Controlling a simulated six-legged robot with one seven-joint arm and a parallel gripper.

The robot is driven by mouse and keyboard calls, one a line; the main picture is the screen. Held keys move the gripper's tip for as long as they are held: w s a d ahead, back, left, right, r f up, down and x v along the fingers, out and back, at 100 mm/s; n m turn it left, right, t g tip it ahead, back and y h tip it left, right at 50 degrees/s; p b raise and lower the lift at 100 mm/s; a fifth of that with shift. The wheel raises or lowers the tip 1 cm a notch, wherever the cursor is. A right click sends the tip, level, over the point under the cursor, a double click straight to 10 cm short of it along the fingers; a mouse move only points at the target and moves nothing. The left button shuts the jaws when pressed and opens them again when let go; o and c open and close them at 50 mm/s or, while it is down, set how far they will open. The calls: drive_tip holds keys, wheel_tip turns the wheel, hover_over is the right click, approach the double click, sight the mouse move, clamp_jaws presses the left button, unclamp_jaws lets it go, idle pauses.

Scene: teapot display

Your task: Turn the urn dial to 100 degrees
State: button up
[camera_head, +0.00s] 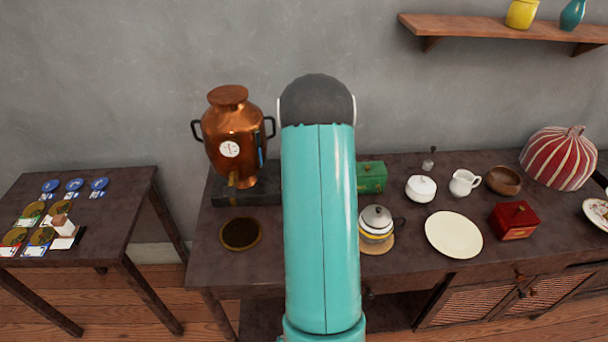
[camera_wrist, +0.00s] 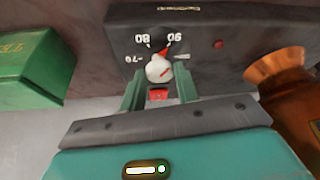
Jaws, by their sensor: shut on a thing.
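The copper urn (camera_head: 232,140) stands on a dark base (camera_head: 262,196) at the back left of the long table. In the wrist view the base front carries the dial (camera_wrist: 157,70), a pale knob with a red pointer. Markings 70, 80 and 90 show around it, and the pointer tip lies close to the 90. My gripper (camera_wrist: 159,78) has its two green fingers on either side of the knob, shut on it. In the head view my arm hides the gripper and the dial. Any 100 mark cannot be made out.
A red round light (camera_wrist: 218,44) sits beside the dial. The urn's copper body (camera_wrist: 291,90) is close at right in the wrist view. A green tea box (camera_wrist: 30,68) stands at left. A lidded pot (camera_head: 376,222) and cream plate (camera_head: 453,234) stand right of my arm.

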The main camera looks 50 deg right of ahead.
drive_tip(key=m, duration=0.2)
drive_tip(key=m+g+h, duration=0.1)
drive_tip(key=m, duration=0.1)
drive_tip(key=m+g, duration=0.1)
drive_tip(key=m, duration=0.1)
drive_tip(key=shift+w+a, duration=0.25)
drive_tip(key=shift+w, duration=0.1)
drive_tip(key=m+g, duration=0.1)
drive_tip(key=m, duration=0.1)
drive_tip(key=m+g, duration=0.1)
drive_tip(key=m, duration=0.2)
drive_tip(key=shift+w+h, duration=0.1)
drive_tip(key=shift+h, duration=0.3)
drive_tip(key=shift+m, duration=0.4)
drive_tip(key=o, duration=1)
drive_tip(key=shift+c, duration=0.2)
drive_tip(key=shift+r, duration=0.1)
drive_tip(key=v, duration=1.3)
drive_tip(key=shift+r, duration=0.3)
drive_tip(key=shift+w+a, duration=0.1)
